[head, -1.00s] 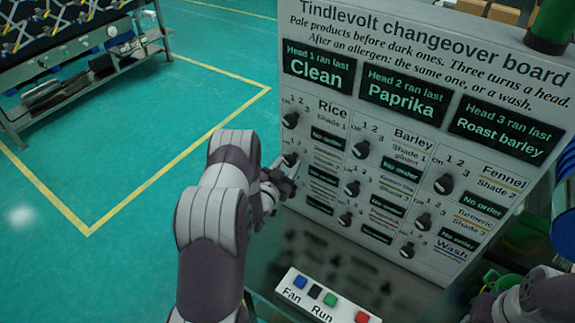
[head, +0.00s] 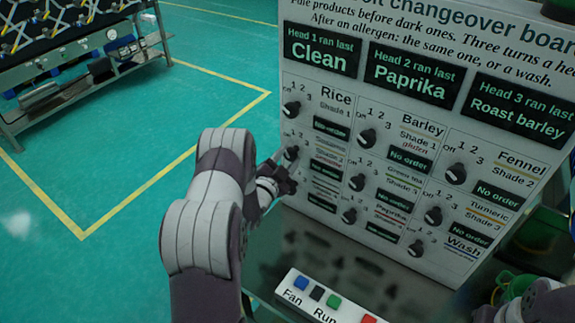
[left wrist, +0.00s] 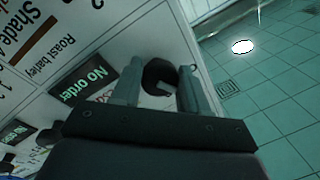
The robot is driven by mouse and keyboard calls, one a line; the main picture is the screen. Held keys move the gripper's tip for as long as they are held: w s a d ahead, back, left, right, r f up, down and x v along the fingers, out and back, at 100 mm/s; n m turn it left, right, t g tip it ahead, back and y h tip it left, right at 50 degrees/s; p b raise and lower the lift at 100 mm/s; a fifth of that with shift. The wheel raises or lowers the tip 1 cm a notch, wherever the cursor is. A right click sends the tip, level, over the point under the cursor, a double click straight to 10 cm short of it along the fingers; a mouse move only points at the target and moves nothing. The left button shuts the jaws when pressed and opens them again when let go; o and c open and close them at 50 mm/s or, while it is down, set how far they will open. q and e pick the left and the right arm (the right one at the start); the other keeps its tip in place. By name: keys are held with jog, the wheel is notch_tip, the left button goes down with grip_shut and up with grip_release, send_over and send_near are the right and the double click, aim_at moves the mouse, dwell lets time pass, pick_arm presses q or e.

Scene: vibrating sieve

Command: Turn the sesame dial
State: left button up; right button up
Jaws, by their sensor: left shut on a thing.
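The sesame dial (head: 291,153) is a dark knob, second from the top in the left column of the white changeover board (head: 440,279). Its label is too blurred to read surely. My left gripper (head: 282,160) reaches the board from the left, its fingers at this dial. In the left wrist view the dark round knob (left wrist: 160,75) sits between the two grey fingers, which are shut on it. The exact pointer position is hard to read. Part of my right arm shows at the lower right; its fingers cannot be made out.
Other dials, such as the Rice dial (head: 291,109) above and the Barley dial (head: 366,138) to the right, are close by. A button box (head: 318,300) marked Fan and Run lies below the board. Open green floor (head: 120,110) is to the left.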

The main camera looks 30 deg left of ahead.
pick_arm(q)
jog(key=shift+m+b, duration=0.65)
jog(key=shift+m, duration=0.15)
jog(key=o, duration=1.1)
jog(key=shift+c, duration=0.2)
jog(key=shift+s+d+r, duration=0.1)
jog(key=shift+s, duration=0.05)
jog(key=shift+s, duration=0.15)
jog(key=s+f+b, duration=0.1)
jog(key=s+b, duration=0.2)
jog(key=s, duration=0.9)
jog(key=shift+s, duration=0.2)
